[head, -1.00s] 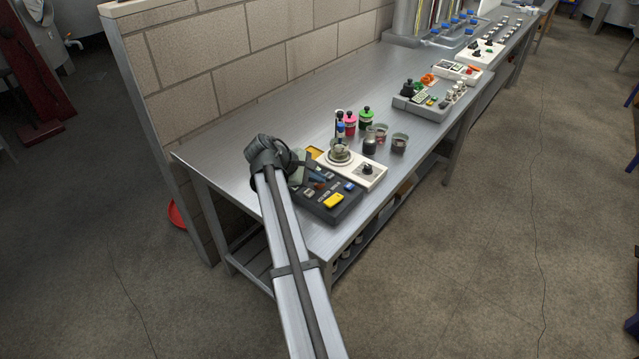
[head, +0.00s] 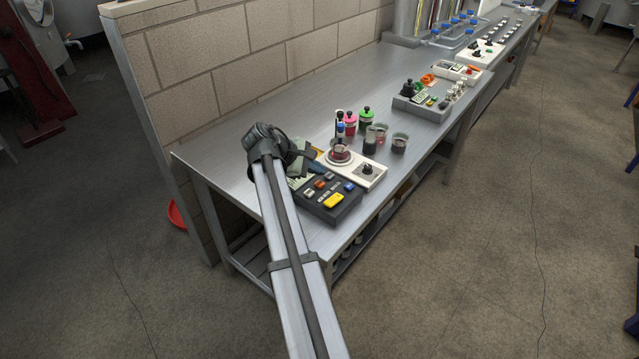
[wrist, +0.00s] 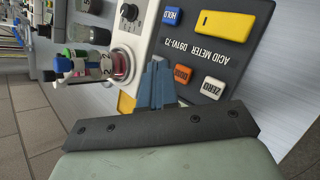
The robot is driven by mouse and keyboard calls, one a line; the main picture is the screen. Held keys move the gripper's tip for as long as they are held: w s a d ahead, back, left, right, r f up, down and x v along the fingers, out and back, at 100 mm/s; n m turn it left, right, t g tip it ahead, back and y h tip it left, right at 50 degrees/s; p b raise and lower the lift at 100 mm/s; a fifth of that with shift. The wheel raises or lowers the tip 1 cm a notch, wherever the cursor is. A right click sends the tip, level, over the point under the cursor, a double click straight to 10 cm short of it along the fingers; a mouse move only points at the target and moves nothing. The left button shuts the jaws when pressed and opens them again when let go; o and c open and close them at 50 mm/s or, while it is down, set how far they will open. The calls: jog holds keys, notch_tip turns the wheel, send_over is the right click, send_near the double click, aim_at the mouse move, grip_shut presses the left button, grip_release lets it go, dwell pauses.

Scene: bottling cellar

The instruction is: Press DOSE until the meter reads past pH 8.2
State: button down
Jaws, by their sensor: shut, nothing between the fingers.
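The dark acid meter (head: 338,210) lies at the near end of the steel bench; it also shows in the wrist view (wrist: 245,75). The pale display (head: 299,182) is too small to read. A beaker of reddish liquid (head: 340,153) stands on the white stirrer (head: 367,180).
A large yellow key (wrist: 226,24) is on the meter. A grey instrument tray (head: 421,110) sits farther along. Bare bench lies left of the bottles.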

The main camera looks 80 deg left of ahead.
aim_at(317, 185)
jog(key=shift+r, duration=1.75)
